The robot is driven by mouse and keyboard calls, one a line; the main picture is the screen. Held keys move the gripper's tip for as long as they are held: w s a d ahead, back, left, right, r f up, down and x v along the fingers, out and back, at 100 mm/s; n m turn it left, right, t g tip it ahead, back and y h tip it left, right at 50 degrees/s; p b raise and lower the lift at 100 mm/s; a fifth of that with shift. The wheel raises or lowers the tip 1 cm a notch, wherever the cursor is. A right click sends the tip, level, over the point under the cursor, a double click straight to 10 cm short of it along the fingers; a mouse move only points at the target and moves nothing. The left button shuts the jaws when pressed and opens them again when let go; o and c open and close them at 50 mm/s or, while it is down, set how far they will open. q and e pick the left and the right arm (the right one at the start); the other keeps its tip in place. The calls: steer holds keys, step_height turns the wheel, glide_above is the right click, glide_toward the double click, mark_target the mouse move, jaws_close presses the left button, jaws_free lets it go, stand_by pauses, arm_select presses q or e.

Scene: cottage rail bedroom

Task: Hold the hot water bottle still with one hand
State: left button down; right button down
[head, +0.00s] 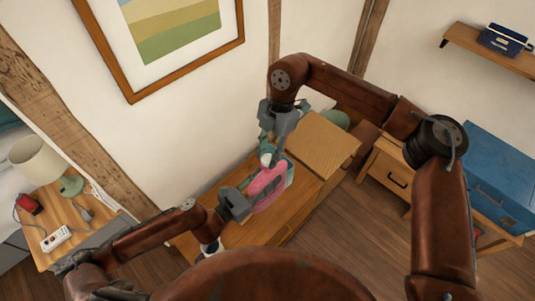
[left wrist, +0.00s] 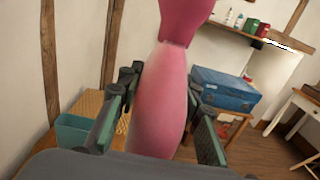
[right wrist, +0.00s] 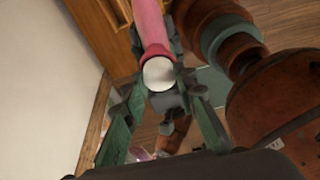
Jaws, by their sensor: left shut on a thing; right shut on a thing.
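The pink hot water bottle (head: 268,186) is held above the wooden bench top (head: 240,236). My left gripper (head: 247,196) is shut on its body from the left; the left wrist view shows the pink body (left wrist: 160,100) between the fingers. My right gripper (head: 268,152) comes from above and is shut on the pale round stopper (right wrist: 159,74) at the end of the bottle's neck (right wrist: 150,30). The exact finger contact on the stopper is partly hidden in the head view.
A woven box (head: 325,146) stands on the bench behind the bottle. At the left, a bedside table holds a lamp (head: 38,158) and a white power strip (head: 56,238). A blue chest (head: 500,170) is at the right. Wooden floor is open in front of the bench.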

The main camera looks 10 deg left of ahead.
steer(key=m, duration=0.3)
steer(key=m+t+y, duration=0.1)
steer(key=m, duration=0.1)
steer(key=shift+d+m, duration=0.2)
steer(key=shift+m, duration=0.2)
steer(key=m, duration=0.2)
steer(key=m+t, duration=0.1)
steer(key=m, duration=0.1)
steer(key=shift+m+t, duration=0.3)
steer(key=shift+m, duration=1)
steer(key=c, duration=1.5)
jaws_free()
steer(key=shift+c, duration=0.2)
steer(key=shift+s, duration=0.1)
steer(key=shift+s+a+r, duration=0.1)
steer(key=shift+r, duration=2.15)
